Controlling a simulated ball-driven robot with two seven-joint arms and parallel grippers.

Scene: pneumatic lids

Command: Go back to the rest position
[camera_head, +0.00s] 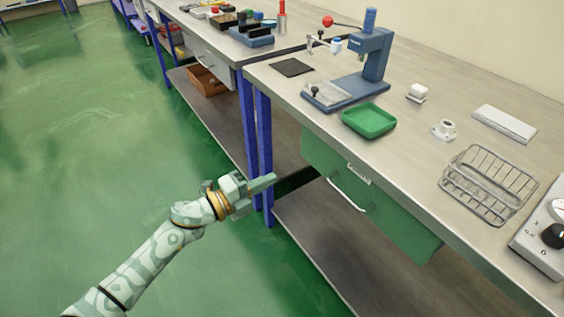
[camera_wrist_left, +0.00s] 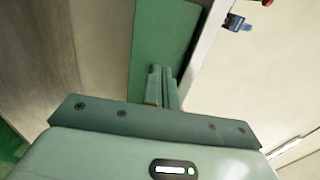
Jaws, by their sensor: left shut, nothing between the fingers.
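My left gripper (camera_head: 264,184) is in front of the workbench, below the level of its top and left of the green drawer unit (camera_head: 388,218). Its fingers are shut and empty. In the left wrist view the shut fingers of my left gripper (camera_wrist_left: 161,84) point toward the green drawer front (camera_wrist_left: 158,45). My left arm reaches in from the lower left of the head view and touches nothing that I can see. My right gripper does not show in either view.
The bench top (camera_head: 400,135) carries a blue press (camera_head: 375,55), a green tray (camera_head: 368,121), a wire basket (camera_head: 488,186) and a white device (camera_head: 548,228). Blue legs (camera_head: 264,150) and a lower shelf (camera_head: 320,250) are near my gripper. The green floor (camera_head: 90,130) at left is clear.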

